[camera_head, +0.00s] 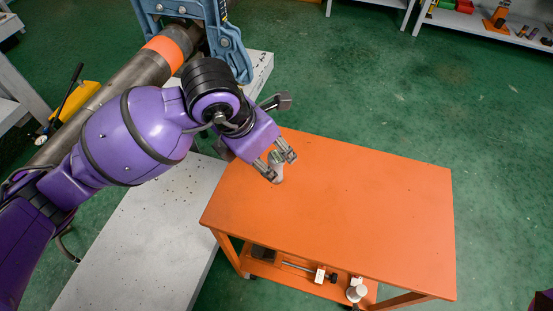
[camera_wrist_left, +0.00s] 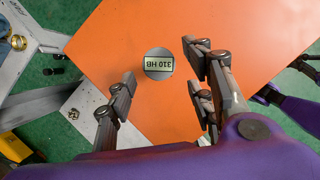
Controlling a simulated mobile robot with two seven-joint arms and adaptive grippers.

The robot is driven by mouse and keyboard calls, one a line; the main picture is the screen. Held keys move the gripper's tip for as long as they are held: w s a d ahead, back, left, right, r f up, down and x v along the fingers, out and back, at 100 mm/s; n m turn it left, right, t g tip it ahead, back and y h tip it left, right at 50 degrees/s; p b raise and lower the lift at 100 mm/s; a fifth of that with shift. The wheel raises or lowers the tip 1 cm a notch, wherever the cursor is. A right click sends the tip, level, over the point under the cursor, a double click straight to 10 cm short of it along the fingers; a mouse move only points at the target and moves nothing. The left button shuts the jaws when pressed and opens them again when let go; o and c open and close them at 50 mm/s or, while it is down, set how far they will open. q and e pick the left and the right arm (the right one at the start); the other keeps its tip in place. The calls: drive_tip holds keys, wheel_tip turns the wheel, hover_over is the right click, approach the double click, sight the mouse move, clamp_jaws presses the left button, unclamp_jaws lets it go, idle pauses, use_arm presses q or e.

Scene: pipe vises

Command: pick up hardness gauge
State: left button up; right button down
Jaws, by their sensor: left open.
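The hardness gauge (camera_wrist_left: 158,64) shows as a round grey disc with a label reading "310 HB", upside down in the left wrist view. In the head view it is a small grey piece (camera_head: 277,158) at the left part of the orange table, partly hidden by my fingers. My left gripper (camera_head: 280,165) is open just over it. In the left wrist view the open fingers (camera_wrist_left: 160,75) stand on either side of the gauge, with gaps visible. Dark finger-like pieces and a purple part of mine show at the right of the wrist view; their opening is unclear.
The orange table top (camera_head: 370,200) is otherwise clear. Its lower shelf (camera_head: 325,285) holds a dark block, a rod tool and a grey round-topped item. A pale bench (camera_head: 150,235) stands to the left, with a blue pipe vise (camera_head: 233,50) and a large pipe (camera_head: 130,85) beside my arm.

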use_arm(q)
drive_tip(key=shift+w+d+f, duration=0.1)
drive_tip(key=shift+d+f, duration=0.05)
drive_tip(key=shift+f, duration=0.5)
drive_tip(key=shift+d+f, duration=0.15)
drive_tip(key=shift+f, duration=0.1)
drive_tip(key=x, duration=0.4)
drive_tip(key=shift+w+f, duration=0.3)
drive_tip(key=shift+f, duration=0.05)
clamp_jaws()
